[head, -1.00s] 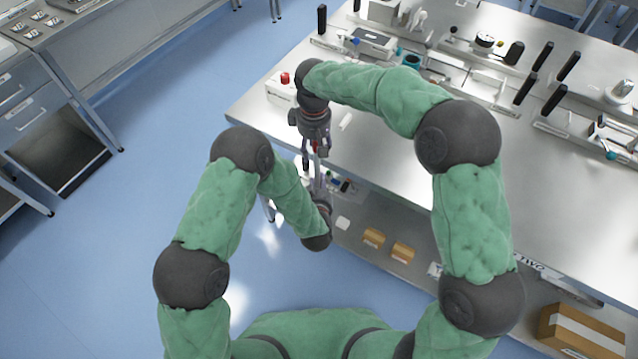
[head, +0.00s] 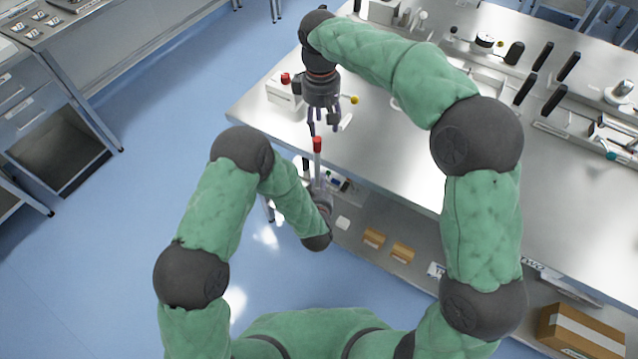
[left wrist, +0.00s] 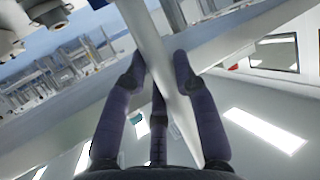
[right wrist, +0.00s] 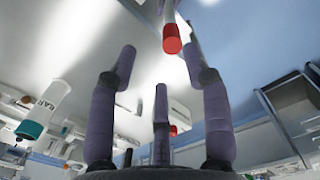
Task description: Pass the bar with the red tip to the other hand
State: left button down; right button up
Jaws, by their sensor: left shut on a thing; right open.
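The bar (head: 318,165) with the red tip (head: 317,144) stands roughly upright in the head view, near the table's front edge, tip uppermost. My left gripper (head: 320,185) is below and shut on the bar's lower part. In the left wrist view the pale bar (left wrist: 150,45) runs between the fingers (left wrist: 160,75). My right gripper (head: 322,130) is above the tip, fingers pointing down, open and empty. In the right wrist view the red tip (right wrist: 172,40) is beyond the open fingers (right wrist: 160,75), apart from them.
The metal table (head: 390,160) has clear room at its front. Tools and black handles (head: 540,70) line the back. Cardboard boxes (head: 403,252) sit on the lower shelf.

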jog(key=s+d+f+m+g, duration=0.1)
jog(key=s+d+f, duration=0.25)
jog(key=f, duration=0.55)
jog(key=s+d+f+g, duration=0.1)
jog(key=s+d+f, duration=0.25)
jog(key=f, duration=0.55)
jog(key=s+d+f+m+g, duration=0.1)
jog(key=s+d+f, duration=0.1)
jog(key=d+f, duration=0.45)
jog(key=s+a+f+m+t+y, duration=0.1)
jog(key=s+a+f+m+y, duration=0.1)
jog(key=s+a+f+m, duration=0.2)
jog(key=s+a+f+m+t+y, duration=0.2)
jog(key=s+a+f+m, duration=0.1)
jog(key=s+f, duration=0.8)
jog(key=shift+s+a+f+m+t, duration=0.35)
jog(key=shift+s+m, duration=0.55)
jog(key=shift+s, duration=0.35)
